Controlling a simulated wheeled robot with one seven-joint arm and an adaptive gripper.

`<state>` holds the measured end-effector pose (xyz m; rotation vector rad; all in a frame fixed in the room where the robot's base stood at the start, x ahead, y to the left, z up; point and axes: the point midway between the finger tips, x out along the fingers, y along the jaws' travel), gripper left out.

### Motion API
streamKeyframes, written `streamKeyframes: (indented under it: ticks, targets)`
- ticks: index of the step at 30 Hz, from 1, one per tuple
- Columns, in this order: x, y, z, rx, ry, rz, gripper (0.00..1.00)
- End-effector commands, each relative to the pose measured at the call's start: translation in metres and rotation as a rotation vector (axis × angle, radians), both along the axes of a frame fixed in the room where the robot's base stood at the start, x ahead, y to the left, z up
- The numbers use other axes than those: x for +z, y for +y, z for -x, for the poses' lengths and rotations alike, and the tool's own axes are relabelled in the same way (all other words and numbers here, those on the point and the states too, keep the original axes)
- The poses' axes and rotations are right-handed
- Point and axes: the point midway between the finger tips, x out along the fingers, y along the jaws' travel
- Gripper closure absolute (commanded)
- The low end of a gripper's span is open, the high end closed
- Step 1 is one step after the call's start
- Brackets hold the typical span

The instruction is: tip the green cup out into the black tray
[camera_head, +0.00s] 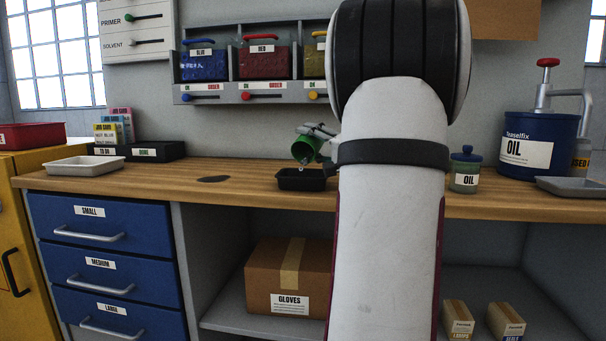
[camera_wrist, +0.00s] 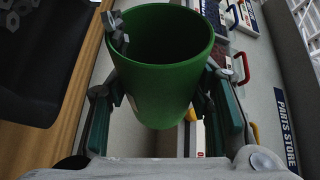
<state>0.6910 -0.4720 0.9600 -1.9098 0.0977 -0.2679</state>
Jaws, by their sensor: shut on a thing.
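The green cup (camera_head: 305,148) is held in my gripper above the workbench, tipped well over to one side. In the wrist view my gripper (camera_wrist: 165,112) is shut around the cup (camera_wrist: 160,80), with a finger on either side. Grey metal pieces, looking like nuts, lie at the cup's left rim (camera_wrist: 116,32). The black tray (camera_head: 302,181) sits on the bench right below the cup; a small light piece shows between them. In the wrist view the tray (camera_wrist: 50,60) is at the left, with grey pieces (camera_wrist: 15,12) at its top corner. My arm hides part of the bench.
A white tray (camera_head: 85,165) stands further left. A small oil jar (camera_head: 466,172) and a large oil drum (camera_head: 538,140) stand right of my arm. Bins hang on the wall behind.

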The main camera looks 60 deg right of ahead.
Motion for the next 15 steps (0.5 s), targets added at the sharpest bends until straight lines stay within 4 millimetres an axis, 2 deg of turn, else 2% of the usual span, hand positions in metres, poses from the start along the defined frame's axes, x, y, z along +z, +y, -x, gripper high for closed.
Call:
streamKeyframes:
  ticks: [15]
  targets:
    - [0.0011, 0.0015, 0.0001, 0.000, -0.006, 0.033, 0.86]
